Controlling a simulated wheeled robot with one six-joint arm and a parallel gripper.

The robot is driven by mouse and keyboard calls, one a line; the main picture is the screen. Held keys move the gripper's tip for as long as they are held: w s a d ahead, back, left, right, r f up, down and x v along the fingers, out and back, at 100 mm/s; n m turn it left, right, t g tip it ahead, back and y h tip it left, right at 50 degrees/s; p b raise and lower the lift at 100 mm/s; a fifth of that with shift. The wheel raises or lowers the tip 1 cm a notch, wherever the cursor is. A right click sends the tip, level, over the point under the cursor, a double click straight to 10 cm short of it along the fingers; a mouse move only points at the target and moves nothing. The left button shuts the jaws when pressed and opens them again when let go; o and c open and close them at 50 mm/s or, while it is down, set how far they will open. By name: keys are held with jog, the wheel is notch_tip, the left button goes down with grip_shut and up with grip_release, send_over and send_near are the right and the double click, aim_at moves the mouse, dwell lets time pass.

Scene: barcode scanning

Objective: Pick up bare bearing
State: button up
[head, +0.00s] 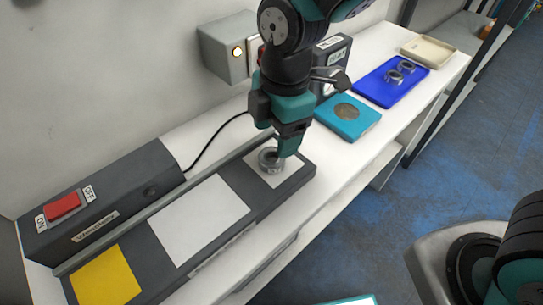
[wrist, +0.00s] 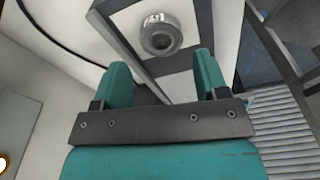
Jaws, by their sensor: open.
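A bare metal ring bearing (head: 269,159) lies on the white square at the right end of the dark grey machine bed. In the wrist view the bearing (wrist: 159,36) sits ahead of the gap between my fingers. My gripper (head: 287,143) is just above and beside the bearing, pointing down. In the wrist view my gripper (wrist: 162,75) has its two teal fingers spread wide with nothing between them. The head view does not show whether a finger touches the bearing.
The dark grey machine (head: 98,205) has a red switch, a yellow square and a white square. A teal tray (head: 366,125), a blue tray (head: 384,96) with small rings and a beige tray (head: 428,51) stand behind. A grey box (head: 228,48) is on the wall.

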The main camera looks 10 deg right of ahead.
aim_at(272, 157)
jog(key=f, duration=0.5)
jog(key=shift+s+a+f+p, duration=0.15)
jog(key=shift+s+a+p, duration=0.1)
jog(key=shift+a+p, duration=0.1)
jog(key=c, duration=0.8)
jog(key=shift+c, duration=0.2)
